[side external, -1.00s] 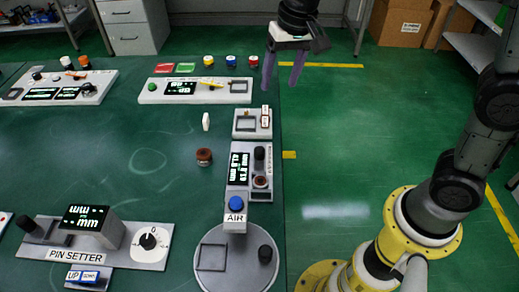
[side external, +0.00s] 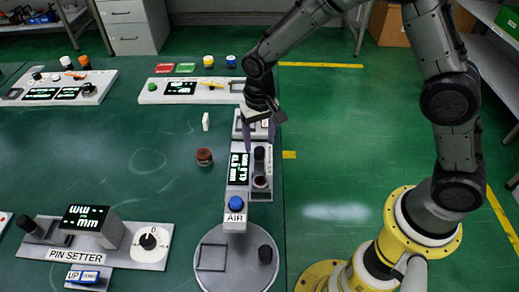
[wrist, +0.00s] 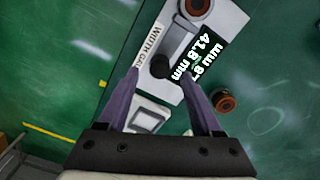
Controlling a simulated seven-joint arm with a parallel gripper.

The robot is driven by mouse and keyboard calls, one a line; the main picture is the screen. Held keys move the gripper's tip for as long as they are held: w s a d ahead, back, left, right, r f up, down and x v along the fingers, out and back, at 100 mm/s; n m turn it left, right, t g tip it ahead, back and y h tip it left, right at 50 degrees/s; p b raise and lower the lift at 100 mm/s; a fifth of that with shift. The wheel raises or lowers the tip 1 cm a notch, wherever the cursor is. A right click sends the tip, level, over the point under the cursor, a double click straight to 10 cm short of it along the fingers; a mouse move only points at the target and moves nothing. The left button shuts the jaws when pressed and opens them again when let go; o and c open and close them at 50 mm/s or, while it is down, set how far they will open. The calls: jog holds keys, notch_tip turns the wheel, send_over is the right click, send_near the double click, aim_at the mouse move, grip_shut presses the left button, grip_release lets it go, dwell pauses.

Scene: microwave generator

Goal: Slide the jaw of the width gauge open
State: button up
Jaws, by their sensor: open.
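The width gauge (side external: 238,188) is a light grey block with a lit display, standing near the right edge of the green table. It also shows in the wrist view, where its display (wrist: 202,52) reads 41.8 mm beside a partly cut-off width label. A black knob (side external: 259,153) stands on a grey sliding piece along the gauge; the knob also shows in the wrist view (wrist: 161,66). A brown round part (wrist: 197,6) sits on the gauge beyond the sliding piece. My gripper (wrist: 160,75) is open, with its purple fingertips on either side of the knob, not visibly touching it.
A grey device with a square recess (wrist: 148,117) stands close behind the gauge. A brown cylinder (side external: 204,157) stands on the table left of it. The blue AIR button (side external: 236,203) and a round plate (side external: 229,281) lie in front.

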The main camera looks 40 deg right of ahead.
aim_at(259, 149)
jog(key=shift+f, duration=2.2)
grip_shut()
